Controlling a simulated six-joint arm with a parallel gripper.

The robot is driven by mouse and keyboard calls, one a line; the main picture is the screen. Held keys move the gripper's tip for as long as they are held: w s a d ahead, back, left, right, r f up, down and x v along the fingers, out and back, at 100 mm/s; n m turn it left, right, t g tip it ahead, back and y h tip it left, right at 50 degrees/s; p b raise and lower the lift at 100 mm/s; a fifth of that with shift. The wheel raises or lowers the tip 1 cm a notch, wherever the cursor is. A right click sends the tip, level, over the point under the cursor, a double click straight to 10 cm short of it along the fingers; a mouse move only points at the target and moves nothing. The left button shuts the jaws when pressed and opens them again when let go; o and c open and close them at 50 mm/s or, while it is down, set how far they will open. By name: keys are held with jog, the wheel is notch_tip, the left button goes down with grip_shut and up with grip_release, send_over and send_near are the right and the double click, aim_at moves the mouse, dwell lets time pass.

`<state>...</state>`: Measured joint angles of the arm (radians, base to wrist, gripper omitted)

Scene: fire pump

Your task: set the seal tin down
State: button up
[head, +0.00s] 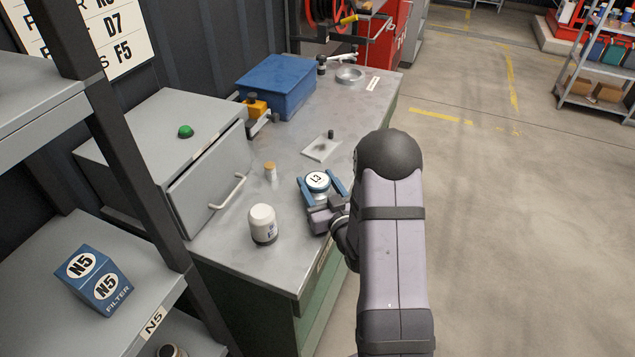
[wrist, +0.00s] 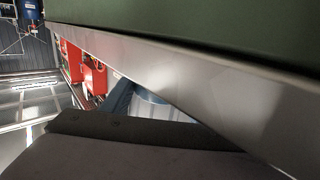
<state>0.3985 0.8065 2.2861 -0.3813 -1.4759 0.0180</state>
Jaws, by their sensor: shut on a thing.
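The seal tin (head: 317,181) is a short round tin with a white lid that seems to read L3. It sits between the blue fingers of my gripper (head: 320,187), which is shut on it, near the right-hand edge of the workbench (head: 215,256). The tin looks upright. I cannot tell whether its base touches the bench top. In the wrist view, part of the tin (wrist: 155,105) and a blue finger show past the dark gripper body, and the bench's pale edge hides the rest.
A grey cabinet with a handle (head: 228,191) borders the left. A blue box (head: 276,86) and metal bowl (head: 349,74) stand farther back.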

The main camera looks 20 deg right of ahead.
aim_at(322, 190)
jog(key=shift+f, duration=0.15)
jog(key=o, duration=1.1)
jog(key=shift+s, duration=0.5)
jog(key=s, duration=0.4)
jog(key=s+r+b, duration=0.1)
jog(key=s, duration=0.2)
jog(key=shift+a, duration=0.1)
jog(key=s+p, duration=0.1)
jog(key=p, duration=0.2)
jog(key=shift+s+r, duration=0.1)
jog(key=shift+s, duration=0.15)
jog(key=shift+s+p, duration=1.05)
jog(key=shift+s, duration=0.2)
